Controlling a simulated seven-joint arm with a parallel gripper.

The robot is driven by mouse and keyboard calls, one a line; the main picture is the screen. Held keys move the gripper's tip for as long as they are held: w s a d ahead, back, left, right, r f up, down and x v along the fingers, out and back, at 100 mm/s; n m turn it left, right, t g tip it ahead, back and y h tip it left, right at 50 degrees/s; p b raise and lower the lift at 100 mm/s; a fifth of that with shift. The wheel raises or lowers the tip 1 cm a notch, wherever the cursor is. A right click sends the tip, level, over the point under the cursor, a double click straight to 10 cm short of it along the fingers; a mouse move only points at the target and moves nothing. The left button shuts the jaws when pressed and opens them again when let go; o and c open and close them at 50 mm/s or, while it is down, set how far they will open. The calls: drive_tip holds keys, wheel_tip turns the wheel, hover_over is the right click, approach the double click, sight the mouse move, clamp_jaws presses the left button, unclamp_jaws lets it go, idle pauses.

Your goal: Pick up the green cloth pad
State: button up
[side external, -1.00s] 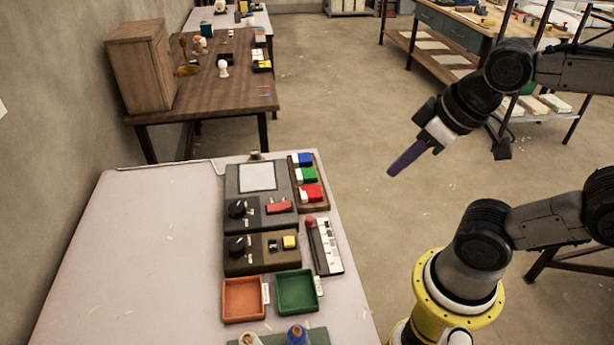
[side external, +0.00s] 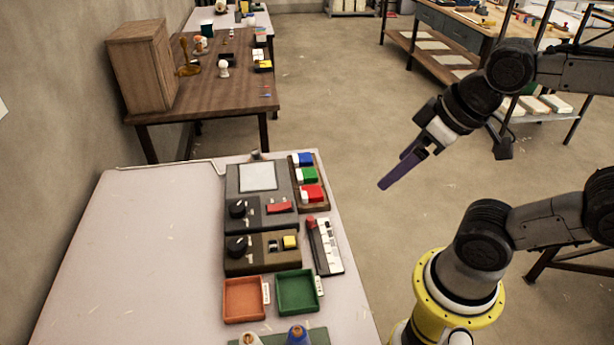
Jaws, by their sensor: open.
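A small green pad with a white end (side external: 307,175) lies in a dark wooden rack (side external: 322,207) at the right side of the near table. It is between a blue pad (side external: 303,159) and a red pad (side external: 312,193). My gripper (side external: 385,184), with long purple fingers, is open and empty. It hangs to the right of the rack, apart from it and beyond the table's right edge in the picture, pointing down and left. The fingers overlap from this side, so the gap between them is hard to see.
Left of the rack stands a dark device with a pale screen (side external: 258,177) and knobs. Below are a keyboard-like strip (side external: 326,247), an orange tray (side external: 243,300) and a green tray (side external: 296,291). The table's left half (side external: 140,250) is clear.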

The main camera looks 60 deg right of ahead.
drive_tip(key=w+r+n, duration=0.6)
drive_tip(key=w+r, duration=0.1)
drive_tip(key=n+g, duration=0.3)
drive_tip(key=g, duration=0.3)
hover_over(307, 173)
drive_tip(key=f, duration=2.9)
drive_tip(key=shift+d+f, duration=0.1)
drive_tip(key=shift+d, duration=0.1)
drive_tip(key=shift+a+f, duration=0.15)
drive_tip(key=shift+f, duration=1.25)
drive_tip(key=shift+a+f, duration=0.1)
drive_tip(key=shift+f, duration=1.25)
drive_tip(key=c, duration=1.4)
drive_tip(key=shift+c, duration=0.2)
